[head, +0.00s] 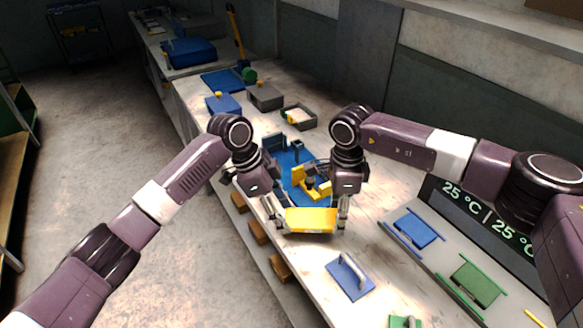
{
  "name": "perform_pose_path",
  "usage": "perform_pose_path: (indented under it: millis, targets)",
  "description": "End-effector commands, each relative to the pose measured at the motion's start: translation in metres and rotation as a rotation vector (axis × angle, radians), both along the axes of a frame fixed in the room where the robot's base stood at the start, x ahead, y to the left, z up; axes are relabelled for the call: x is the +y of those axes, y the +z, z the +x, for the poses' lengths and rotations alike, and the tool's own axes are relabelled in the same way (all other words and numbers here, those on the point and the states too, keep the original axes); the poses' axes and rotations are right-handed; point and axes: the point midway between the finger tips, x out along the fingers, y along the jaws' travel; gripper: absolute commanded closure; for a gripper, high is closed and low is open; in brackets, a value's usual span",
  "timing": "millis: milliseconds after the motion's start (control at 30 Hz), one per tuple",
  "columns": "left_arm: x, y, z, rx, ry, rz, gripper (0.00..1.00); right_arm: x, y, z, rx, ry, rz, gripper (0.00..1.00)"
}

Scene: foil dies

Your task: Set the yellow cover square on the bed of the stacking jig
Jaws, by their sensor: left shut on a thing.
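The yellow cover (311,220) is a flat yellow block held level between my two arms, near the front edge of the bench. My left gripper (274,216) is shut on its left end. My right gripper (343,216) is at its right end; whether its fingers are closed on it is unclear. Just behind the cover is a blue base with upright blue parts and yellow pieces, which looks like the stacking jig (291,160). My grippers and the cover hide part of its bed.
A blue plate with a pale handle (350,277) lies on the bench to the right. Beyond it are a blue panel (416,229), a green panel (476,284) and a temperature display (478,215). Grey trays (299,117) and blue boxes stand farther back.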

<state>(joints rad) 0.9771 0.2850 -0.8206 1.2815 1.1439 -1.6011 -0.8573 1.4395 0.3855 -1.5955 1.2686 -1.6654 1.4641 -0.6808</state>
Motion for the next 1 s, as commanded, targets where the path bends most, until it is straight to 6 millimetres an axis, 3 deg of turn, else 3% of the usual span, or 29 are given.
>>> perform_pose_path:
  millis: [533,800,1000]
  targets:
    - [0.000,0.000,0.000,0.000,-0.001,0.000,0.75,-0.001,-0.001,0.000,0.000,-0.002,-0.003,0.75]
    - [0.000,-0.018,0.000,-0.001,-0.001,0.000,0.75,-0.001,-0.019,0.000,0.000,-0.001,-0.002,0.75]
    - [0.000,-0.009,-0.006,-0.001,-0.001,-0.001,0.75,-0.001,-0.009,-0.006,-0.001,0.000,-0.001,0.75]
